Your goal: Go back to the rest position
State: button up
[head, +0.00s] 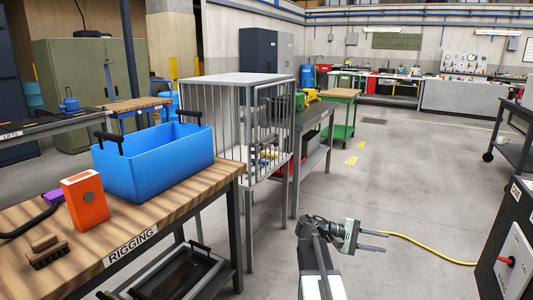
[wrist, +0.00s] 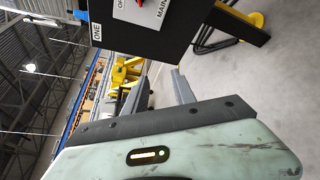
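My gripper (head: 385,242) is at the lower middle of the head view, over the open floor to the right of the rigging table. Its two dark fingers point right and stand apart with nothing between them. In the wrist view, my gripper (wrist: 162,75) also shows two grey fingers with a clear gap. It touches nothing that I can see.
The wooden rigging table (head: 150,215) holds a blue bin (head: 155,165), an orange box (head: 85,200) and a brush. A barred cage (head: 228,130) stands behind. A black control panel (head: 512,240) is at right; a yellow cable (head: 430,250) lies on the floor. The centre floor is clear.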

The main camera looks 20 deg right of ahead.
jog(key=w+a+f+n+t+y, duration=0.1)
jog(key=w+a+f+t+y, duration=0.2)
jog(key=a, duration=0.5)
jog(key=w+a+f+n+t+y, duration=0.1)
jog(key=w+a+f, duration=0.1)
jog(key=a+f, duration=0.55)
jog(key=w+a+f+t+y, duration=0.2)
jog(key=w+a+f, duration=0.1)
jog(key=a, duration=0.7)
jog(key=s+a+f+m+t+y, duration=0.1)
jog(key=a+f+y, duration=0.25)
jog(key=a, duration=0.65)
jog(key=s+a+f+m+y, duration=0.15)
jog(key=a+y, duration=0.35)
jog(key=a, duration=0.5)
notch_tip(320, 180, up, 33)
jog(key=p, duration=3.4)
jog(key=shift+w, duration=0.3)
jog(key=shift+h, duration=0.25)
